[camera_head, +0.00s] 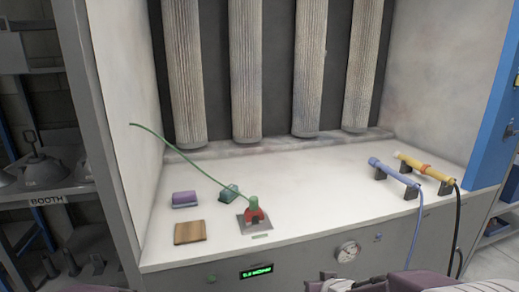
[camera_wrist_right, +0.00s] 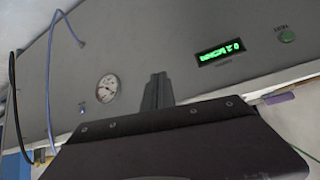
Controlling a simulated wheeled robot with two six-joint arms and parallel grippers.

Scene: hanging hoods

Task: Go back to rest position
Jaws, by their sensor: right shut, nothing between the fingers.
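My right gripper (camera_wrist_right: 157,92) shows in the right wrist view. Its dark fingers are together with nothing between them, in front of the grey front panel of the booth. The panel's round gauge (camera_wrist_right: 107,88) and green-lit display (camera_wrist_right: 220,52) appear turned over in that view. In the head view only parts of my own arms show along the bottom edge. I cannot make out the left gripper's fingers there.
A blue tool (camera_head: 394,172) and yellow tool (camera_head: 425,168) rest on stands at right. The worktop's middle is clear.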

